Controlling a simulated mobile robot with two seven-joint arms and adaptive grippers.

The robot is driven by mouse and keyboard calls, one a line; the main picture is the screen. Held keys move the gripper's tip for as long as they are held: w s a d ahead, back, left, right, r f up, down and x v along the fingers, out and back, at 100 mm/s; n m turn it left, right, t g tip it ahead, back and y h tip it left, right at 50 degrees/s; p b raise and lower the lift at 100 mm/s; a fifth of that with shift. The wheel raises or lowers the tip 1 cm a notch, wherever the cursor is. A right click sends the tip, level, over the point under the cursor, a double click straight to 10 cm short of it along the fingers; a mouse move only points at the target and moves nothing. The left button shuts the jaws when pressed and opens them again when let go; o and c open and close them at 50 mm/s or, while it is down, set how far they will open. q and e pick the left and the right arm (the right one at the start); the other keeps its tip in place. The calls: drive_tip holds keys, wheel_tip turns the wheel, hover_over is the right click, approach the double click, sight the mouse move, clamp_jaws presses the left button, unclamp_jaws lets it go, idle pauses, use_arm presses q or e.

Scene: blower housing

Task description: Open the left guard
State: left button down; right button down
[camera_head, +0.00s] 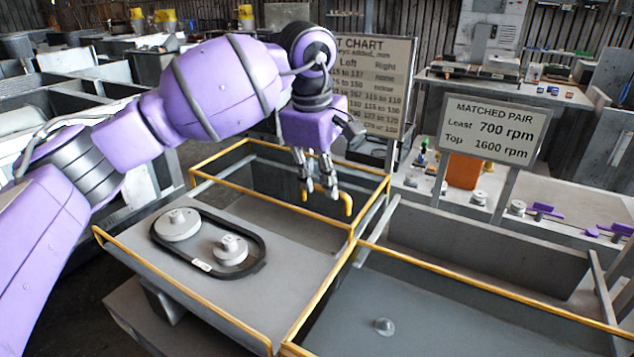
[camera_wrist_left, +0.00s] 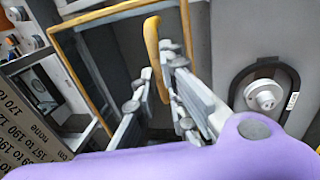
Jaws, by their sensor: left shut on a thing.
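The left housing (camera_head: 137,262) is a grey box with yellow edging. A yellow handle (camera_head: 347,204) shows at its far right part. My left gripper (camera_head: 318,187) comes down from above and is shut on the handle, which also shows between the fingers in the left wrist view (camera_wrist_left: 152,40). The fingers hide the handle's middle. I cannot tell clearly which panel is the guard or how far it stands open. A black belt (camera_head: 257,243) runs around a large pulley (camera_head: 178,224) and a smaller pulley (camera_head: 230,249) on the grey plate. My right gripper is not in view.
The right housing (camera_head: 465,325) adjoins, with a small grey knob (camera_head: 384,326) inside. A chart board (camera_head: 385,75) and a "MATCHED PAIR" sign (camera_head: 492,130) stand behind. A bench (camera_head: 575,190) holds an orange block (camera_head: 463,171), pulleys and purple parts.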

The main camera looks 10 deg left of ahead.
use_arm(q)
drive_tip(key=shift+r, duration=0.1)
drive_tip(key=c, duration=1.9)
unclamp_jaws()
drive_tip(key=shift+o, duration=0.2)
wheel_tip(320, 180, up, 12)
drive_tip(key=s, duration=0.2)
drive_tip(key=shift+a, duration=0.45)
drive_tip(key=shift+s+f, duration=0.1)
drive_tip(key=shift+f, duration=0.1)
